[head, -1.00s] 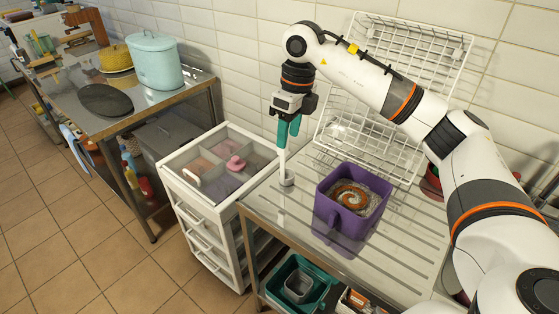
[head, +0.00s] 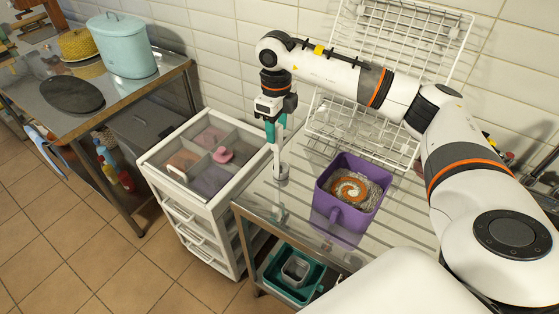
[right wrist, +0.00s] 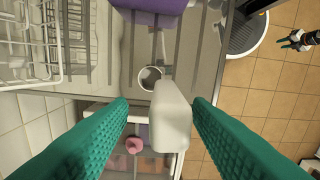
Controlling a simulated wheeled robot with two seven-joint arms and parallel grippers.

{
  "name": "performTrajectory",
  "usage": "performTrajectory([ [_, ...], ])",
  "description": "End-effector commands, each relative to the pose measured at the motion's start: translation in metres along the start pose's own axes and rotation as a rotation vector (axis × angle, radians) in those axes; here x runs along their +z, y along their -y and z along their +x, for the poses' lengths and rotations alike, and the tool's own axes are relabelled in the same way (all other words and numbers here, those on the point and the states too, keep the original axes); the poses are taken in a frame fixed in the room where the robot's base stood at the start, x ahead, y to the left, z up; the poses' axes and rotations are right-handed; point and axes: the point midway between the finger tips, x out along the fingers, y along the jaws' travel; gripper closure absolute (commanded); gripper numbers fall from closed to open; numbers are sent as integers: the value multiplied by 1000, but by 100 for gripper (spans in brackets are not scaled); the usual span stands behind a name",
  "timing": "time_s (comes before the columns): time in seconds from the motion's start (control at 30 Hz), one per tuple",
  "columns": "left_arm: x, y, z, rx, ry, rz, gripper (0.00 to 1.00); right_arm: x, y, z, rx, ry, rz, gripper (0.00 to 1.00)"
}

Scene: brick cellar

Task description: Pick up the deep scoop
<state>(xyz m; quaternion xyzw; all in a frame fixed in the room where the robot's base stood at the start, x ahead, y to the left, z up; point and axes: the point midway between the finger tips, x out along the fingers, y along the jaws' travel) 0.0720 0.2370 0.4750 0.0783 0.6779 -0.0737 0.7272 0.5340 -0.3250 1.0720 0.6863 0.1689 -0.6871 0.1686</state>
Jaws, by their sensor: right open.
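The deep scoop (head: 281,173) is a small grey cup with a long pale handle that stands up, on the left part of the steel table. My right gripper (head: 273,130) points down over the scoop at the handle's upper end. In the right wrist view the pale handle (right wrist: 172,115) lies between the two teal fingers (right wrist: 160,115), which are apart, with gaps on both sides. The round cup (right wrist: 150,77) shows just beyond the handle. At the upper right of that view a small dark gripper (right wrist: 293,40), probably my left, hangs over the floor; its jaws are unclear.
A purple bin (head: 343,216) with pale grains and an orange-brown swirl stands right of the scoop on the grooved steel table (head: 285,212). A white wire rack (head: 350,130) stands behind. A white drawer cart (head: 200,205) with a divided top adjoins the table's left side.

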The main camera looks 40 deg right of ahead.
Motion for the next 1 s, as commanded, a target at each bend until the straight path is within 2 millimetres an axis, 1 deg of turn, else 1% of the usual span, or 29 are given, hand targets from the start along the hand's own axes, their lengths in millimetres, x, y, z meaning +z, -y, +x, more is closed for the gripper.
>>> performTrajectory([
  [0.03, 9, -2, -8, 2, 12, 0, 64, 2, 2, 4, -2, 6, -1, 55],
  [0.1, 19, -3, -16, 3, 27, 0, 64, 3, 4, 14, -2, 6, -1, 55],
  [0.2, 26, -3, -20, 4, 39, 1, 64, 2, 5, 31, -2, 4, 0, 55],
  [0.33, 23, -3, -22, 3, 35, 1, 64, 2, 5, 41, -1, 1, 0, 55],
  [0.57, 15, -2, -20, 2, 22, 1, 64, 2, 5, 44, 0, 1, 0, 55],
  [0.6, 14, -2, -20, 2, 21, 1, 64, 2, 5, 43, 0, 1, 0, 61],
  [0.83, 13, -2, -20, 2, 19, 1, 64, 2, 5, 43, 0, 0, 0, 99],
  [1.0, 13, -2, -20, 2, 18, 0, 64, 1, 5, 42, 0, -1, 0, 100],
])
